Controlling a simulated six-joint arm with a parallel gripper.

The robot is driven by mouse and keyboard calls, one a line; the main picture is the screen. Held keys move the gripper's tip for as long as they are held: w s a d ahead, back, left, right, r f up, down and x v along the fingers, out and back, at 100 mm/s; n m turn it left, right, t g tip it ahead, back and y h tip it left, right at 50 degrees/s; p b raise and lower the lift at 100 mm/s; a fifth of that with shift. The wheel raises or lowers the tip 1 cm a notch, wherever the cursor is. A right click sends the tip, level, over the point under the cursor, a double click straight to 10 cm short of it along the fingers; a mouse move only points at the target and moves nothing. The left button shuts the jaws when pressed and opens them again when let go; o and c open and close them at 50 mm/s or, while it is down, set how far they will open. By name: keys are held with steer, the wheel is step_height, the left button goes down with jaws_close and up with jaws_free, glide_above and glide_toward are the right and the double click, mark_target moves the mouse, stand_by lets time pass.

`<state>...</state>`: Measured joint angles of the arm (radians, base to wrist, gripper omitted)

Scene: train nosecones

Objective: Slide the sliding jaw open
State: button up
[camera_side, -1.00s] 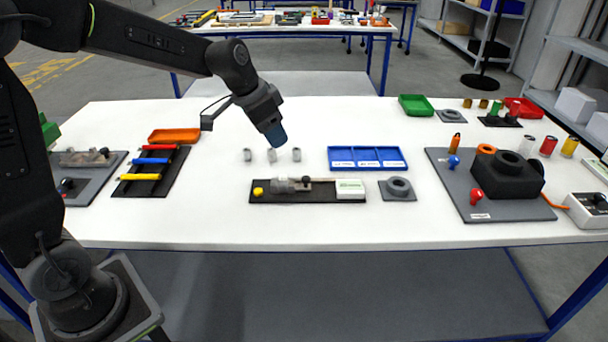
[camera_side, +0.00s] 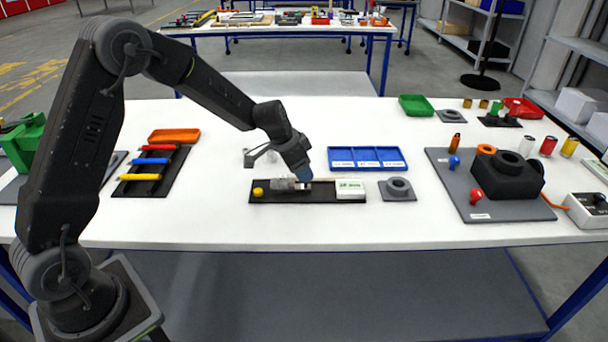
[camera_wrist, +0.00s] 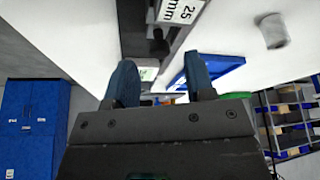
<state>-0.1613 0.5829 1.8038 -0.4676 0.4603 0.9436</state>
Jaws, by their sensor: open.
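The black fixture base (camera_side: 325,195) lies at the middle front of the table, with a grey clamp block (camera_side: 282,185) on it. The sliding jaw is at the right of this block and is mostly hidden by my gripper (camera_side: 303,181) in the side view. In the wrist view a dark rail with a small knob (camera_wrist: 158,47) and a "25 mm" label (camera_wrist: 180,10) shows ahead of my fingers. I cannot tell whether a finger touches the jaw.
A yellow knob (camera_side: 258,191) and a white labelled block (camera_side: 350,189) sit on the base's ends. A blue tray (camera_side: 367,159) lies behind, a grey ring holder (camera_side: 398,189) to the right. A small grey cylinder (camera_wrist: 272,31) stands nearby. Bare table lies in front.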

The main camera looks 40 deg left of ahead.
steer(key=shift+x, duration=1.3)
steer(key=shift+c, duration=0.2)
jaws_close()
steer(key=shift+w, duration=0.1)
